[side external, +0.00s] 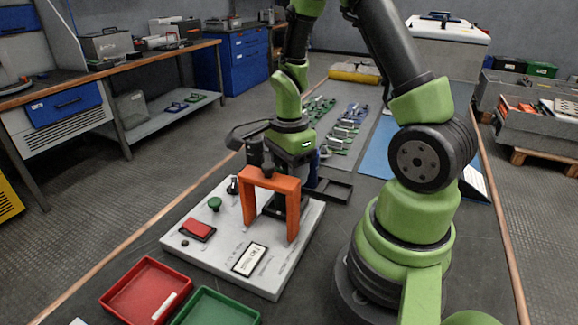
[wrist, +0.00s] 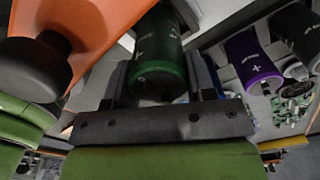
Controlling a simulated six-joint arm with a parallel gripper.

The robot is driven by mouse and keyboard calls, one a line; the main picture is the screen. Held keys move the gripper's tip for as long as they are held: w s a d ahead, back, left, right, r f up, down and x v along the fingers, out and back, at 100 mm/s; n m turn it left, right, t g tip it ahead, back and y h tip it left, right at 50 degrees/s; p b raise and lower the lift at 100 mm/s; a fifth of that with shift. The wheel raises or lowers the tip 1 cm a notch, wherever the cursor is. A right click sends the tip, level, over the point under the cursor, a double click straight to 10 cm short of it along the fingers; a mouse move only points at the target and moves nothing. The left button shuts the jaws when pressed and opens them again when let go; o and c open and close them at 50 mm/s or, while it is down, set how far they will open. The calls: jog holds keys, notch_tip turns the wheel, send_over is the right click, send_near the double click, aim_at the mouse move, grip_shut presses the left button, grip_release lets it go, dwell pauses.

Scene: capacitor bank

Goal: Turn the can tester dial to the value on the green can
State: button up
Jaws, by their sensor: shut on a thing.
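The pale grey tester board (side external: 205,255) stands on the bench in the side view, with an orange arch (side external: 270,183) over its right part. The arch also fills the upper left of the wrist view (wrist: 90,20). A green knob (side external: 214,203) and a small black knob (side external: 233,186) sit left of the arch; I cannot tell which is the dial. My gripper (wrist: 160,85) is down behind the arch, its fingers hidden in the side view. In the wrist view it is shut on the green can (wrist: 158,55), whose printed value is not readable. A black knob (wrist: 38,66) shows beside the arch.
The board carries a red panel (side external: 197,229) and a white label window (side external: 249,259). A red tray (side external: 125,290) and a green tray (side external: 205,312) stand in front. Purple (wrist: 250,60) and black (wrist: 300,32) cans lie right in the wrist view. Several parts lie on mats behind.

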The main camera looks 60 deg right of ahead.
jog(key=shift+f, duration=0.45)
dwell(1.0)
jog(key=o, duration=1.2)
jog(key=shift+o, duration=0.2)
jog(key=shift+r, duration=4)
